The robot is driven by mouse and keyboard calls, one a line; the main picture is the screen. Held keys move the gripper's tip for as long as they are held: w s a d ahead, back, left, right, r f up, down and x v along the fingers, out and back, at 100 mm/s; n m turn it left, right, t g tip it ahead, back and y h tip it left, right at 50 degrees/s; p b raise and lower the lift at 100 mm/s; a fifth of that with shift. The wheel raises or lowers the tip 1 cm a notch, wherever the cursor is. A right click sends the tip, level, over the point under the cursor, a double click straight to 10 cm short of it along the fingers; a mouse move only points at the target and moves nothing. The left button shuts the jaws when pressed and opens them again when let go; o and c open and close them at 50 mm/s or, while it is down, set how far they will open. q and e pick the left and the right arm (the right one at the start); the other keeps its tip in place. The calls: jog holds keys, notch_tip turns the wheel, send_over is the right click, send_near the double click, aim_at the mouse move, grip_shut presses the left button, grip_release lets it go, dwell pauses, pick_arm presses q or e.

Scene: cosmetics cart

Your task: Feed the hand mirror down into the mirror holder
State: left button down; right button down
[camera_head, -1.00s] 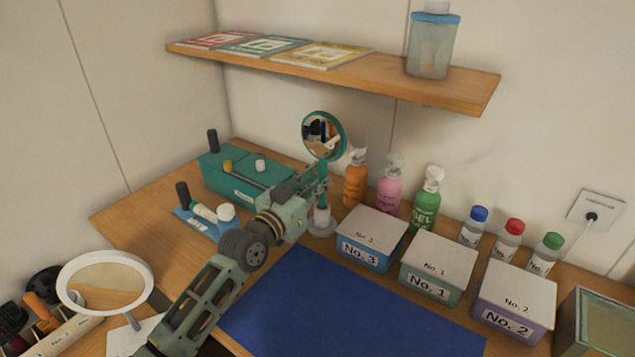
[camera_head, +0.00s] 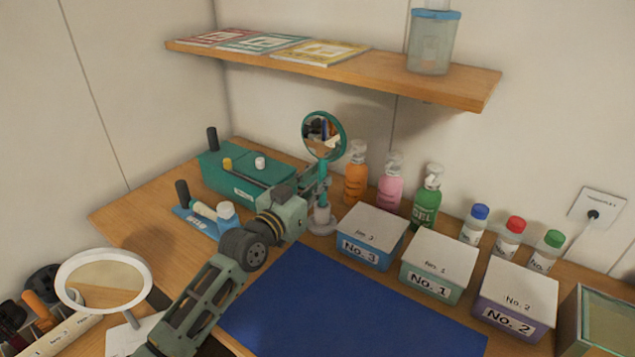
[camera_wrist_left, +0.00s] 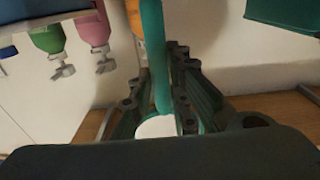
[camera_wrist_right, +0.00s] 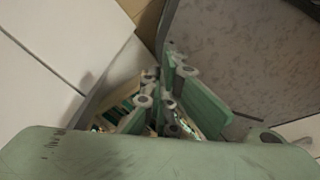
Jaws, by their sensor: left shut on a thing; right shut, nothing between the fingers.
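The hand mirror (camera_head: 324,135) has a round face in a teal rim and a teal handle, and stands upright. My left gripper (camera_head: 318,182) is shut on its handle; the teal handle (camera_wrist_left: 155,60) also shows between the fingers in the left wrist view. The mirror holder (camera_head: 322,222) is a small white stand on the table, directly under the handle. The handle's lower end meets the holder's top; how deep it sits I cannot tell. My right gripper (camera_wrist_right: 160,95) is shut and empty in the right wrist view, away from the mirror.
Orange, pink and green bottles (camera_head: 391,180) stand right of the mirror. Lidded boxes (camera_head: 372,237) stand in front of them. A teal case (camera_head: 240,180) is to the left. A blue mat (camera_head: 340,310) lies in front, bare. A wooden shelf (camera_head: 380,85) hangs above.

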pick_arm(q)
jog(key=shift+f+b, duration=0.8)
jog(key=shift+f, duration=0.15)
jog(key=shift+f+b, duration=1.1)
jog(key=shift+f, duration=0.1)
jog(key=c, duration=1.6)
grip_release()
jog(key=shift+f, duration=0.1)
jog(key=shift+s+a, duration=0.1)
